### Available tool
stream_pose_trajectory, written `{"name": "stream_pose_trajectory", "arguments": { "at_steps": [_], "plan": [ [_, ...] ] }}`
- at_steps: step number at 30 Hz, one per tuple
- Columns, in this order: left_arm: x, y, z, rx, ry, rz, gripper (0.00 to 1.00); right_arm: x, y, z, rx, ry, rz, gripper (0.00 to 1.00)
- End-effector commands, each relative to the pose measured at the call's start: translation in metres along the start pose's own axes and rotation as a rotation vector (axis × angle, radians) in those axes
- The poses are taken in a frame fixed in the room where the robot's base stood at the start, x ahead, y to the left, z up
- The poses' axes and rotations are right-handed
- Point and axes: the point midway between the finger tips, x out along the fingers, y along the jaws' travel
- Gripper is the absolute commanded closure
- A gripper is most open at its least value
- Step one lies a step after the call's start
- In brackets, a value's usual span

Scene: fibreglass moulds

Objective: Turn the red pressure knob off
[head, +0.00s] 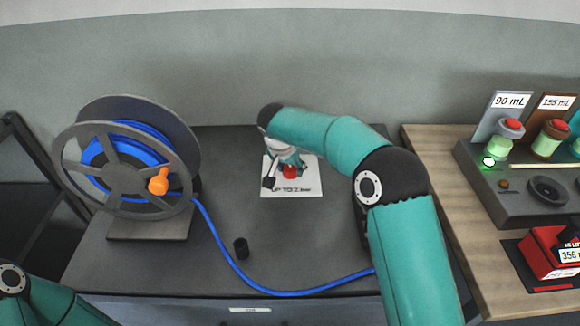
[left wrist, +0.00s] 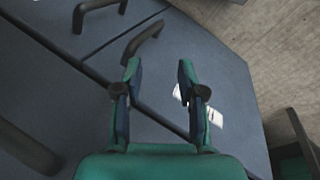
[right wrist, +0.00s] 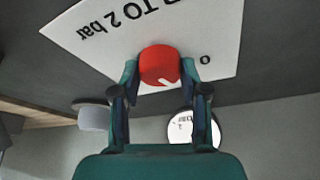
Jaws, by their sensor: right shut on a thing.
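The red pressure knob (right wrist: 159,66) sits on a white printed plate (right wrist: 215,28) in the right wrist view. In the head view the knob (head: 290,171) shows small and partly covered by my right gripper (head: 287,165), on the plate (head: 305,188) on the dark bench. In the right wrist view my right gripper (right wrist: 159,75) has a finger on each side of the knob and is shut on it. A round white gauge (right wrist: 194,128) shows behind the right finger. My left gripper (left wrist: 158,68) is open and empty above grey drawer fronts with dark handles.
A reel (head: 125,165) with blue hose and an orange handle stands on the bench's left. A wooden table (head: 440,180) at right holds a dispenser unit (head: 515,200) and a red scale (head: 545,252).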

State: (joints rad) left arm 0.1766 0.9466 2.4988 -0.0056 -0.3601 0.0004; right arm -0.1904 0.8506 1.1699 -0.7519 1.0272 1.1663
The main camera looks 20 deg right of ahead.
Motion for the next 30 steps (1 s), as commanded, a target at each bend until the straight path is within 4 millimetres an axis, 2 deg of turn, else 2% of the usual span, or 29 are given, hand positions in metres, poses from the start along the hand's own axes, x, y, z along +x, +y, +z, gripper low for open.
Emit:
{"name": "stream_pose_trajectory", "arguments": {
  "at_steps": [8, 17, 30],
  "plan": [
    [0.008, -0.003, 0.0, 0.0, 0.0, 0.0, 0.6, 0.001, 0.0, 0.0, -0.086, 0.001, -0.04, 0.91],
    [0.016, -0.006, 0.0, 0.0, 0.0, 0.0, 0.6, 0.0, 0.002, -0.001, -0.297, 0.003, -0.127, 0.91],
    [0.005, -0.002, 0.0, 0.0, 0.0, 0.0, 0.6, -0.002, 0.003, -0.003, -0.609, 0.004, -0.256, 0.91]
  ]
}}
